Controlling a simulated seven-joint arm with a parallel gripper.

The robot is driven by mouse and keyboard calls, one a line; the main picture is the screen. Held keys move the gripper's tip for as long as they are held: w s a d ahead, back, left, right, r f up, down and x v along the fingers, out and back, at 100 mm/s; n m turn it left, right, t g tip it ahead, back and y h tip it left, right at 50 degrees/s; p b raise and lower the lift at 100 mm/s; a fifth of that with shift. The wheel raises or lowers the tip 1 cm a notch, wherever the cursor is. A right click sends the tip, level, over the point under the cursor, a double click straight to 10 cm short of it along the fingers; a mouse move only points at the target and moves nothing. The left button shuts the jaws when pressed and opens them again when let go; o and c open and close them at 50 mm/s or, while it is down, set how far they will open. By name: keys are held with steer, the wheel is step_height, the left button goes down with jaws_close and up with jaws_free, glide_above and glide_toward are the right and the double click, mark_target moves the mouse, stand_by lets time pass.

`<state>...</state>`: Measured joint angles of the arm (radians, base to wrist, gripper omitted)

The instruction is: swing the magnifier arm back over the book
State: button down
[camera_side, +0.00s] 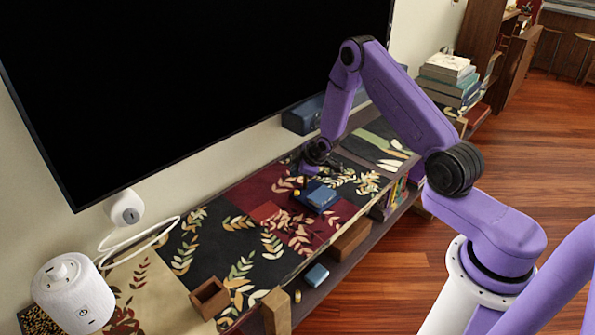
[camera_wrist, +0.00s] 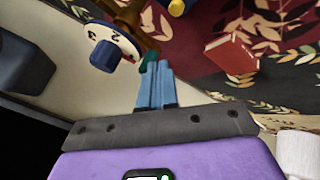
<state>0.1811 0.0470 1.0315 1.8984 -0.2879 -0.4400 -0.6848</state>
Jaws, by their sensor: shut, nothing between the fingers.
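My gripper (camera_wrist: 156,68) is shut and empty, its two blue fingers side by side in the wrist view. In the side view my gripper (camera_side: 309,168) is low over the shelf near the wall. A round white piece with a blue knob (camera_wrist: 104,55) is just left of the fingertips; a brown bar (camera_wrist: 130,12) runs above it. These may belong to the magnifier, but I cannot tell for sure. A small teal piece (camera_wrist: 150,56) is at the fingertips; contact is unclear. A red book (camera_wrist: 231,60) lies to the right, also in the side view (camera_side: 265,211).
A blue block (camera_side: 318,197) with yellow parts near it stands in front of my gripper. A black screen (camera_side: 190,80) hangs behind. A wooden box (camera_side: 210,297), a white speaker (camera_side: 72,292) and stacked books (camera_side: 447,80) are farther off. The patterned cloth is mostly clear at left.

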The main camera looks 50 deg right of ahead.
steer(key=shift+w+m+h, duration=0.2)
steer(key=shift+m+h, duration=0.1)
steer(key=shift+m, duration=0.1)
steer(key=shift+w+d+m+g+h, duration=0.3)
steer(key=shift+w+m+h, duration=0.35)
steer(key=shift+w+m, duration=0.35)
steer(key=shift+w+d+m+g+h, duration=0.35)
steer(key=shift+w+m+h, duration=0.35)
steer(key=shift+m, duration=0.45)
steer(key=shift+w+d+m+g+h, duration=0.15)
steer(key=shift+w+d+m+h, duration=0.35)
steer(key=shift+w+m, duration=0.5)
steer(key=shift+w, duration=0.1)
